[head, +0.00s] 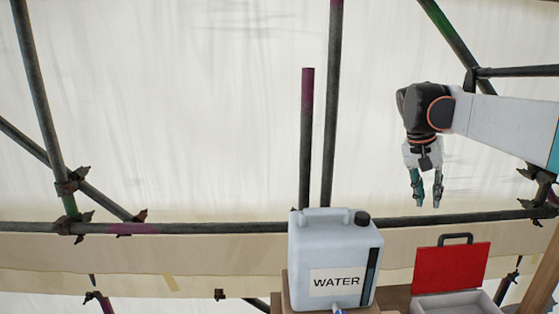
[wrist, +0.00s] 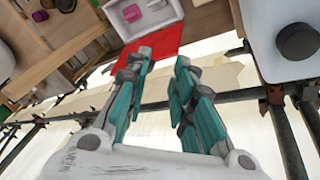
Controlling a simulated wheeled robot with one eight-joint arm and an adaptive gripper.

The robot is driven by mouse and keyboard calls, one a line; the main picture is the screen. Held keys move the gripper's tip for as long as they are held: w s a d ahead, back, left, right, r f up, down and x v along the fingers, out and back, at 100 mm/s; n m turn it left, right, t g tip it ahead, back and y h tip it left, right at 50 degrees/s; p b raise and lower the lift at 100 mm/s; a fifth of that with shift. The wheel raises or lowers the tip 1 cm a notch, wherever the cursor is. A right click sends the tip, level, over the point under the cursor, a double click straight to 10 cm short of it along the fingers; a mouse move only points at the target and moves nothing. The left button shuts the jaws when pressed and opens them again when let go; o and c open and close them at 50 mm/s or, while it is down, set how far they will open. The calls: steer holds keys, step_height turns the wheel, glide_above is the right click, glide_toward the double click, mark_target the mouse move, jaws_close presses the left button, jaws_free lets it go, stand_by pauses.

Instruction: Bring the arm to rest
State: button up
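My gripper (head: 427,190) hangs pointing down at the right of the head view, above and behind the red case lid. Its two fingers are apart with nothing between them. In the wrist view my gripper (wrist: 162,85) shows two teal and grey fingers with a gap between them, and the red lid lies beyond the fingertips. My arm reaches in from the right edge of the head view.
A white water jug (head: 330,250) stands left of an open case with a red lid (head: 450,268). The wrist view shows the case's tray (wrist: 140,14) with a pink item. Scaffold pipes (head: 190,228) and pale sheeting (head: 170,120) stand behind.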

steer(key=s+a+f+n+t+y+b, duration=0.1)
steer(key=s+a+f+n+t, duration=0.1)
steer(key=s+a, duration=0.4)
steer(key=s+a+f+n+t+y+b, duration=0.1)
steer(key=s+a+f+n, duration=0.2)
steer(key=s, duration=0.5)
steer(key=s+a+f+n+t+y+b, duration=0.1)
steer(key=s+a+f, duration=0.3)
steer(key=s+f, duration=0.2)
steer(key=s+a+f+n+t+b, duration=0.1)
steer(key=s+a+f+t, duration=0.1)
steer(key=s+a+f, duration=0.2)
steer(key=s+f, duration=0.2)
steer(key=s, duration=0.2)
steer(key=shift+a+f+t+y+b, duration=0.25)
steer(key=shift+f+t+y+b, duration=0.05)
steer(key=shift+f+y+b, duration=0.1)
steer(key=shift+s, duration=0.1)
